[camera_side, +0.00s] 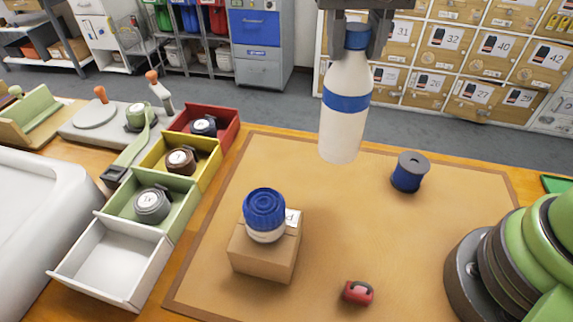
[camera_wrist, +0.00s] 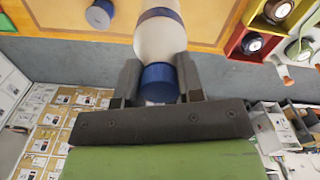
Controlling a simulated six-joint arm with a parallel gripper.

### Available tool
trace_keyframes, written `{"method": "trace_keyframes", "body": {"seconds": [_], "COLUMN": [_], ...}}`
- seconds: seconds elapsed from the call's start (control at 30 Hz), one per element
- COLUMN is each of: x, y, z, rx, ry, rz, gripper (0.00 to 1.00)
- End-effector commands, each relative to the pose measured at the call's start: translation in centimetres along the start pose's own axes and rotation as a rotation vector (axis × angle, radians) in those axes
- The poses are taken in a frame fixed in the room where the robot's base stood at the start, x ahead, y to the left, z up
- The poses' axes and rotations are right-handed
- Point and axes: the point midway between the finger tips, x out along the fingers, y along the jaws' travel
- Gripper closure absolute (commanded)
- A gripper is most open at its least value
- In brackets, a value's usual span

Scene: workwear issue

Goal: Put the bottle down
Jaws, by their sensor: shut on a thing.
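A white bottle (camera_side: 343,122) with a blue band and a blue cap hangs upright over the tan mat (camera_side: 300,154) in the side view. My gripper (camera_side: 357,38) is shut on the bottle at its capped top end. The bottle's lower end appears above the mat, near its far edge, though the exact gap is hard to judge. In the wrist view the bottle (camera_wrist: 160,38) lies between both fingers, with its blue cap towards the gripper palm. Its lower end is cut off at the top of that view.
On the mat are a blue spool (camera_side: 408,173), a cardboard box (camera_side: 263,258) carrying a blue-lidded jar (camera_side: 265,212), and a small red object (camera_side: 357,292). Coloured trays, including an empty white tray (camera_side: 112,262), line the left. The mat's centre is clear.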

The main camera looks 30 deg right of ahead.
Motion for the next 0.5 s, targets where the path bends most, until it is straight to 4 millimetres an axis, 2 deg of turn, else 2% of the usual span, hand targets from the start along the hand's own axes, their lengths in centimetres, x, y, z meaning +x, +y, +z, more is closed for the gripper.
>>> {"method": "trace_keyframes", "body": {"seconds": [0.2,0.5], "x": [-0.1,0.6], "y": [-3.8,-6.9], "z": [-3.7,-6.7], "rx": [0.083,0.189], "ry": [0.000,-0.003], "rz": [0.006,-0.004], "gripper": [1.00,1.00]}}
